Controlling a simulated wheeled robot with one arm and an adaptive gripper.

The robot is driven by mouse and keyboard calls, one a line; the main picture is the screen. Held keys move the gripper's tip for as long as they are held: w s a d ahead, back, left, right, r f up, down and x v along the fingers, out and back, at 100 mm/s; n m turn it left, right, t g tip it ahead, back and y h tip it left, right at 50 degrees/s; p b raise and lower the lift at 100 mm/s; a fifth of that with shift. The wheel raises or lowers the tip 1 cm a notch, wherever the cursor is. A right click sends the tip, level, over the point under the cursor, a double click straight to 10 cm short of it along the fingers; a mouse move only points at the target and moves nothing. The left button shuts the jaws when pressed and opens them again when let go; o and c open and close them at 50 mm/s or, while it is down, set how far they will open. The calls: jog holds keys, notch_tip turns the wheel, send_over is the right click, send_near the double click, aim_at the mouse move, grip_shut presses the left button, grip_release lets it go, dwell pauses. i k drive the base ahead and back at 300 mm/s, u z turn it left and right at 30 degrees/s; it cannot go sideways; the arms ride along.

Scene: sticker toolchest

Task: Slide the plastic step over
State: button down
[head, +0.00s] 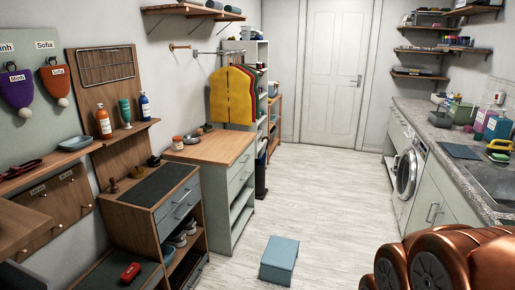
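The plastic step (280,258) is a small blue-grey stool on the light wood floor, near the bottom middle of the head view. It stands upright and clear of the cabinets, with open floor around it. Copper-coloured rounded parts at the lower right are mine. My gripper's fingers do not show in this view, so what they hold cannot be seen.
A wooden-topped cabinet (213,150) and a drawer unit (155,208) line the left. A washing machine (407,175) and grey counter (440,143) line the right. The floor (315,185) between is free up to the white door (334,75).

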aim_at(278, 262)
jog(key=i, duration=2.35)
jog(key=u, duration=2.15)
